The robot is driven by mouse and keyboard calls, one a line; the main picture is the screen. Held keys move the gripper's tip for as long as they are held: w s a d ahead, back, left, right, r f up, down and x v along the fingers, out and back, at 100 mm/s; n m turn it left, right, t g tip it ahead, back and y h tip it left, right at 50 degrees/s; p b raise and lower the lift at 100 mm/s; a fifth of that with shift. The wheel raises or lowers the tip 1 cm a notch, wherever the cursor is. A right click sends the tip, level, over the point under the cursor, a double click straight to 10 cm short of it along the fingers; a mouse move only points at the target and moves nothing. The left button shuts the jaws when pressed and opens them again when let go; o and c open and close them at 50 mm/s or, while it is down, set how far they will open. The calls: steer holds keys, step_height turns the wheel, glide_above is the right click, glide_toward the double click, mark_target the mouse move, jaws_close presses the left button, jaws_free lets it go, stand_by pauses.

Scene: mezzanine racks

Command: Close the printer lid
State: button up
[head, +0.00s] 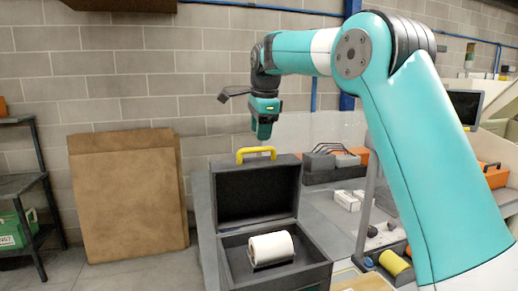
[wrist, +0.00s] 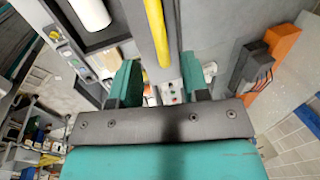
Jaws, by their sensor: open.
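The printer (head: 318,272) is a dark box on the bench with its lid (head: 256,192) standing open, roughly upright at the back. A yellow handle (head: 256,152) sits on the lid's top edge. A white roll (head: 271,247) lies inside the box. My gripper (head: 263,136) points down just above the handle in the head view. In the wrist view, the handle (wrist: 157,35) runs down towards the gap between the two teal fingers of my gripper (wrist: 162,78), which are apart with nothing gripped. The white roll (wrist: 90,12) shows at the top left there. Contact with the handle cannot be told.
White boxes (head: 347,200) and a yellow roll (head: 395,262) lie right of the printer. A large brown board (head: 127,195) leans on the wall at the left.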

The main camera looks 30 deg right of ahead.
steer(key=shift+p+x, duration=0.3)
steer(key=shift+x, duration=2.1)
jaws_close()
